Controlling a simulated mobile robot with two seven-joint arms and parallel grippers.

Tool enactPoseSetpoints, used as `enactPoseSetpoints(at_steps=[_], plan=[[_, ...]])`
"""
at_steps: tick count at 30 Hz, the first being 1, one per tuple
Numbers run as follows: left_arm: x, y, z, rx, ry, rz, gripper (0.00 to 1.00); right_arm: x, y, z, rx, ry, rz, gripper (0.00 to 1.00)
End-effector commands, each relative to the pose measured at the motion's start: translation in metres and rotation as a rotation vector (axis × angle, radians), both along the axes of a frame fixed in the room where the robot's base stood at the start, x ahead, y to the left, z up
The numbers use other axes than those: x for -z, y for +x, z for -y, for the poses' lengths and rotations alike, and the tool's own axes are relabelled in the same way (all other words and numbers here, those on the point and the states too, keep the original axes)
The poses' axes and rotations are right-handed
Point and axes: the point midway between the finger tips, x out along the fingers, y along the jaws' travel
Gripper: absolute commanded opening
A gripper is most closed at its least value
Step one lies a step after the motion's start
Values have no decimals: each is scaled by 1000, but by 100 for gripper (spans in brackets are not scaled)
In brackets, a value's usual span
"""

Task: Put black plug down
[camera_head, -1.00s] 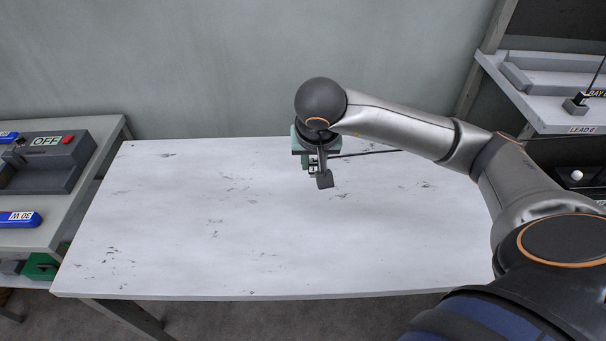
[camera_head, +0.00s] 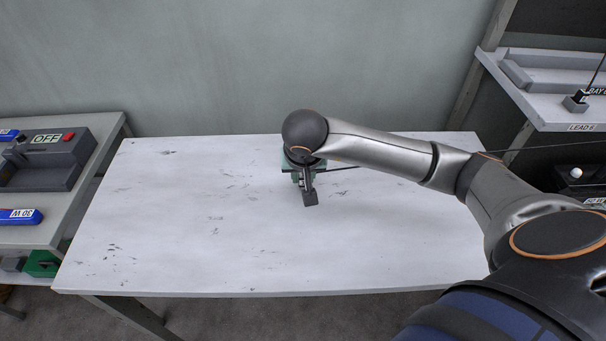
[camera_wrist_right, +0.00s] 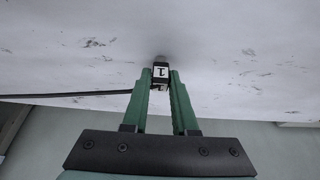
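My right gripper shows in the right wrist view (camera_wrist_right: 161,78) with its two green fingers closed on the black plug (camera_wrist_right: 161,70). The plug has a white label reading "1" and a grey tip pointing towards the white tabletop. A black cable (camera_wrist_right: 70,94) runs from it to the left in that view. In the head view my right gripper (camera_head: 303,180) is over the back middle of the table (camera_head: 200,230). I cannot tell whether the plug touches the tabletop. My left gripper is not in view.
The tabletop is otherwise bare. A left-hand bench holds a grey box (camera_head: 45,165) marked "OFF" and a blue "30 W" piece (camera_head: 20,216). A shelf (camera_head: 560,105) labelled "LEAD 6" stands at the right. A wall (camera_head: 230,60) rises behind the table.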

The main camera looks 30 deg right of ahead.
Motion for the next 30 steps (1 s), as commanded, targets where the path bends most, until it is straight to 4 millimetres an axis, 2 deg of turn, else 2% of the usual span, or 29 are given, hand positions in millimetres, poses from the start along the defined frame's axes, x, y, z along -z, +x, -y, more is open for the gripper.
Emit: enactPoseSetpoints(at_steps=[1, 7, 17, 20, 30], plan=[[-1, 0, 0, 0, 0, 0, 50, -1, 0, 0, 0, 0, 0, 33], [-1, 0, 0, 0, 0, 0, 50, -1, 0, 0, 0, 0, 0, 54], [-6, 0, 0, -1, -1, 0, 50, -6, 0, 0, 0, 1, -1, 54], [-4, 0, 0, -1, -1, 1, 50, -18, -3, -3, -1, 1, 4, 54], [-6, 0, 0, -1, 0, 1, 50, -86, -28, -18, -2, 1, 6, 54]])
